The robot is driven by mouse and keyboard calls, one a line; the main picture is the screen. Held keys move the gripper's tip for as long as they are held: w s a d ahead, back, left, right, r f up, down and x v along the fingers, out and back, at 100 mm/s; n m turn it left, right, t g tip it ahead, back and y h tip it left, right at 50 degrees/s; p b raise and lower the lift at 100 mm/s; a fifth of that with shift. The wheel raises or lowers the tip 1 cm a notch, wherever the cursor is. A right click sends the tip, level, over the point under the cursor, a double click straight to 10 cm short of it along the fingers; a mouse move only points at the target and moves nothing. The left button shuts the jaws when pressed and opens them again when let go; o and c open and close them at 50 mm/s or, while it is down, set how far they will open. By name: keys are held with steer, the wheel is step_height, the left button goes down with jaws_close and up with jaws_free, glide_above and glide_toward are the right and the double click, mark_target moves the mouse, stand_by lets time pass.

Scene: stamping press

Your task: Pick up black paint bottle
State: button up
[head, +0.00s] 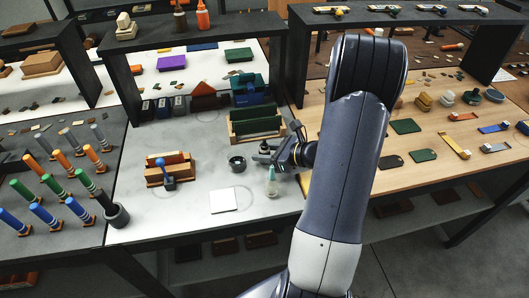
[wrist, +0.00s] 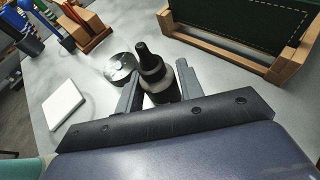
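The black paint bottle (wrist: 152,66) stands between the two fingers of my gripper (wrist: 160,82) in the wrist view, its dark cap pointing up and away. The fingers lie close on either side of it; I cannot tell whether they press on it. In the head view my gripper (head: 272,150) reaches left over the pale table, and a small dark shape there may be the bottle, but it is too small to tell. The bottle's lower part is partly hidden by my gripper in the wrist view.
A white square (head: 223,200) lies at front left. A wooden rack with green boards (head: 257,137) is close behind. A wooden block holder (head: 168,175) stands left.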

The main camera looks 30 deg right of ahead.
steer(key=c, duration=0.6)
